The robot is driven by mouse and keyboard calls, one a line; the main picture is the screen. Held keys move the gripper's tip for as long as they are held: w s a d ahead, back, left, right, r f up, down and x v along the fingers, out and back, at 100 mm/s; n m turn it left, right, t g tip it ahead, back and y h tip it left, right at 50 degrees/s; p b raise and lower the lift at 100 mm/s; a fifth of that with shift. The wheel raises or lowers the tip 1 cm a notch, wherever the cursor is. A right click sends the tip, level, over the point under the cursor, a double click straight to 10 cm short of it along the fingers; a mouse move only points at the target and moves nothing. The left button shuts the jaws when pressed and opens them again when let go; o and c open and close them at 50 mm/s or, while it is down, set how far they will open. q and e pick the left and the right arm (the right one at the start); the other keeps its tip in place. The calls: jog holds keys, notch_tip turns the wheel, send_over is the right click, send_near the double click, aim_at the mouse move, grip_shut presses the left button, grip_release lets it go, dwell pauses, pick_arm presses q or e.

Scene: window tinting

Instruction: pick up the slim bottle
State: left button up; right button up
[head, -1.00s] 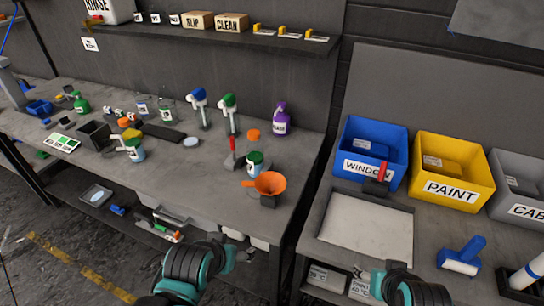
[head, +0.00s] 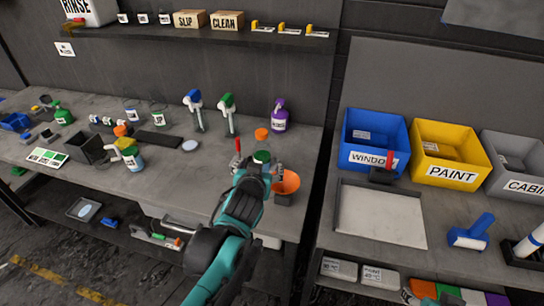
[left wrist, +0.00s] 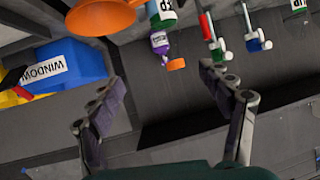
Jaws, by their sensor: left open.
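A small bottle with a green top (head: 262,156) and a white label stands near the front right of the left bench, partly hidden behind my left gripper (head: 260,170). It also shows at the top of the left wrist view (left wrist: 163,13). I cannot tell for sure whether it is the slim bottle. My left gripper is open and empty, just in front of it, with fingers (left wrist: 164,78) spread wide in the left wrist view. A purple bottle (head: 280,117) and blue and green spray heads on thin stems (head: 197,110) (head: 228,112) stand further back.
An orange funnel (head: 285,183) stands right beside my left gripper. A red-handled tool (head: 238,148) and an orange cap (head: 262,134) are close by. Blue (head: 375,140) and yellow (head: 450,155) bins and a pale tray (head: 380,215) are on the right bench.

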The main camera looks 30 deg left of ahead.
pick_arm(q)
jog(key=w+a+r+t+y+p, duration=0.1)
jog(key=w+a+r+t, duration=0.4)
jog(key=w+a+r, duration=0.3)
jog(key=m+t+h+p, duration=0.1)
jog(key=m+h+p, duration=0.1)
jog(key=m+h, duration=0.55)
send_over(262, 157)
jog(key=a, duration=0.3)
notch_tip(262, 157, down, 5)
jog(key=s+f+g+h, duration=0.1)
jog(key=f, duration=0.3)
jog(key=s+f+g+h, duration=0.1)
jog(key=f, duration=0.4)
jog(key=s+a+f+g+h, duration=0.1)
jog(key=s+f, duration=0.1)
jog(key=f, duration=0.2)
jog(key=shift+s+f+g, duration=0.1)
jog(key=shift+f+g, duration=0.3)
jog(key=shift+w+d+f+h, duration=0.25)
jog(key=shift+w+d+f, duration=0.15)
jog(key=shift+w+f, duration=0.35)
jog(key=x, duration=0.2)
jog(key=b+x, duration=0.2)
jog(key=x, duration=0.1)
jog(key=shift+w+r, duration=0.25)
jog(key=shift+w, duration=0.25)
jog(key=shift+r, duration=0.1)
